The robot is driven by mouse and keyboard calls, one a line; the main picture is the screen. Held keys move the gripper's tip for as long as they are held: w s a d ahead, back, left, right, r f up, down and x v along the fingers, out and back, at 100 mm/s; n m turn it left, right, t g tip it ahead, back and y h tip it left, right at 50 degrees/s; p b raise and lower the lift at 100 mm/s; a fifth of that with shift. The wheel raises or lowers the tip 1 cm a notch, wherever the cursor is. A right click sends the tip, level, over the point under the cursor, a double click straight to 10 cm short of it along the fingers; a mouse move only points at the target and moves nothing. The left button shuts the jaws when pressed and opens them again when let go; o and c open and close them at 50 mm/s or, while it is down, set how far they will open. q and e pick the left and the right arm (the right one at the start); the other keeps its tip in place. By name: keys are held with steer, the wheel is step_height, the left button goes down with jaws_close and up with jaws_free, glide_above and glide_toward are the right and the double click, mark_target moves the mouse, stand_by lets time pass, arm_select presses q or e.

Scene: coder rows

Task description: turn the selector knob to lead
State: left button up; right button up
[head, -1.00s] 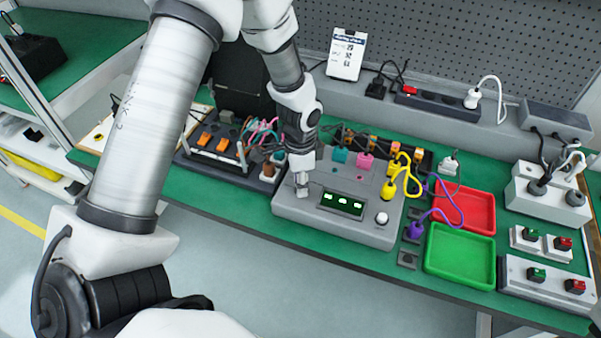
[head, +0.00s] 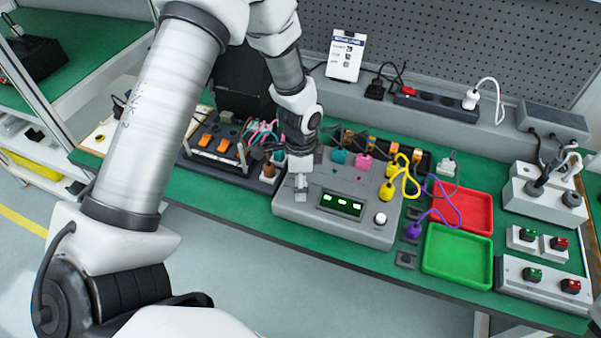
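A grey tester box (head: 345,227) with a lit green display (head: 341,204) and a round white button (head: 380,219) sits on the green bench. My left gripper (head: 300,192) points down over the box's left end, left of the display. Its fingertips are at or just above the top. The selector knob cannot be made out; the gripper covers that spot. Whether the fingers are open or shut on it is too small to tell. My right gripper is not in view.
A red tray (head: 464,210) and a green tray (head: 457,256) lie right of the box. A purple plug (head: 412,231) with a looping cable sits between. A dark module with orange switches (head: 214,143) is close on the left. Switch boxes (head: 545,281) stand far right.

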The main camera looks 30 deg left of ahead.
arm_select(q)
step_height(320, 180, up, 12)
steer(key=shift+w+a, duration=0.15)
steer(key=shift+w, duration=0.15)
stand_by(0.6)
